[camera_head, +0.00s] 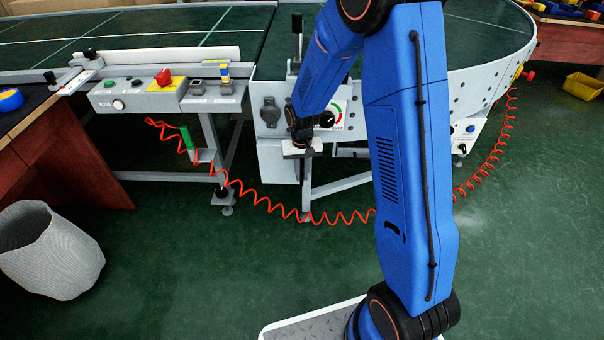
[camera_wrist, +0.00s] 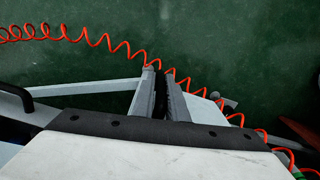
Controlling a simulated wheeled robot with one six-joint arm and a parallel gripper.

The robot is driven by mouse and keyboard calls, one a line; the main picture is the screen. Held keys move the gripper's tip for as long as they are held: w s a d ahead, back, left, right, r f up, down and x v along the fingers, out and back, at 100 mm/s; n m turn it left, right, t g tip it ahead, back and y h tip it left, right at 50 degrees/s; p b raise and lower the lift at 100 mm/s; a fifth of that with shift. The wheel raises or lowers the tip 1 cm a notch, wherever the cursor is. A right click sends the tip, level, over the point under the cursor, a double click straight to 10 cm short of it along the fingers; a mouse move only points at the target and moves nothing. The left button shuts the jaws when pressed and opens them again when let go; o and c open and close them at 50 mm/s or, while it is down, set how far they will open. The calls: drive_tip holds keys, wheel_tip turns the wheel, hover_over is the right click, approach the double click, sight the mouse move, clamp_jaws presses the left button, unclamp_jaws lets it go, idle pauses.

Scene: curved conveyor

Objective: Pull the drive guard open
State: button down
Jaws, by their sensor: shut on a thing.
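The drive guard (camera_head: 277,162) appears to be the light grey panel low on the conveyor's side, left of my gripper. My gripper (camera_head: 303,151) is at the panel's right side, below the round dial. In the wrist view, the fingers of my gripper (camera_wrist: 160,82) are close together around a narrow dark part, probably the guard's handle. The gripper's pale body fills the bottom of that view and hides much of the panel. The grip itself is hidden in the head view, and I cannot tell how far the guard stands open.
A coiled orange hose (camera_head: 262,203) hangs below the conveyor and passes behind my arm. A control box (camera_head: 140,95) with a red button stands left. A conveyor leg (camera_head: 306,188) is close below my gripper. A grey bin (camera_head: 50,250) stands at lower left; green floor between is clear.

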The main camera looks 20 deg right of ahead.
drive_tip(key=s+a+m, duration=0.5)
drive_tip(key=a+m, duration=0.3)
drive_tip(key=a, duration=0.3)
drive_tip(key=w+a+m, duration=0.2)
drive_tip(key=a+m, duration=0.2)
drive_tip(key=a, duration=0.3)
drive_tip(key=w+a+m, duration=0.3)
drive_tip(key=a+m, duration=0.2)
drive_tip(key=a, duration=0.2)
drive_tip(key=shift+a, duration=0.4)
drive_tip(key=shift+r, duration=0.1)
drive_tip(key=shift+w, duration=0.1)
drive_tip(key=c, duration=1.8)
unclamp_jaws()
drive_tip(key=shift+d, duration=0.15)
